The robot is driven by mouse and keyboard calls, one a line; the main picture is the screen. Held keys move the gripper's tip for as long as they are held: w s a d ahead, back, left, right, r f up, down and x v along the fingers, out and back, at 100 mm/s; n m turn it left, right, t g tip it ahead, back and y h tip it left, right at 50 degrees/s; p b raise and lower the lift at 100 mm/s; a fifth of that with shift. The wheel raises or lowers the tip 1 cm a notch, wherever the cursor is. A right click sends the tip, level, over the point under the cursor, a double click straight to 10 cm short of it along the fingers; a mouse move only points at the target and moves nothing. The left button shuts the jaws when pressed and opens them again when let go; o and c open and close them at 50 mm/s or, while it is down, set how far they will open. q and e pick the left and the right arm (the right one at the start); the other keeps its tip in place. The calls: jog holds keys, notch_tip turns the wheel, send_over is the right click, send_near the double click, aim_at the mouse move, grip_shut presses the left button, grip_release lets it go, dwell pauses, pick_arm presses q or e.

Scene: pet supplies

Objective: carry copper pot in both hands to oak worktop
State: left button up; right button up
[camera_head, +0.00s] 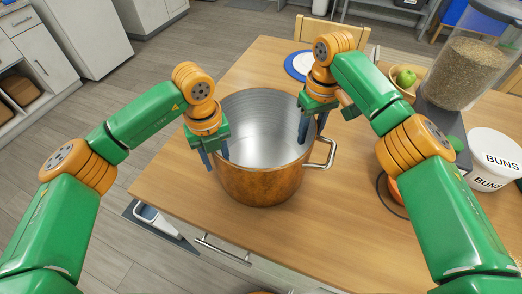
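The copper pot (262,188) stands upright on the light wooden worktop (170,187), near its front left edge. It is wide, with a shiny steel inside that looks empty. One metal handle (328,154) shows on its right; the opposite side is partly hidden by my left gripper. My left gripper (216,158) points down at the pot's left rim, fingers apart, one outside and one over the inside. My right gripper (312,130) points down at the right rim, above the visible handle, fingers apart. Whether either touches the rim I cannot tell.
A blue-rimmed plate (291,66), a bowl with green apples (405,78), a food dispenser (466,72) and a white BUNS bowl (492,156) stand at the back and right. A chair (331,30) is behind. An open drawer (157,222) sticks out at front left.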

pick_arm(q)
jog(key=shift+c, duration=0.2)
pick_arm(e)
jog(key=shift+c, duration=0.2)
pick_arm(q)
grip_shut()
pick_arm(e)
jog(key=shift+s, duration=0.1)
grip_shut()
jog(key=shift+d, duration=0.1)
dwell(0.5)
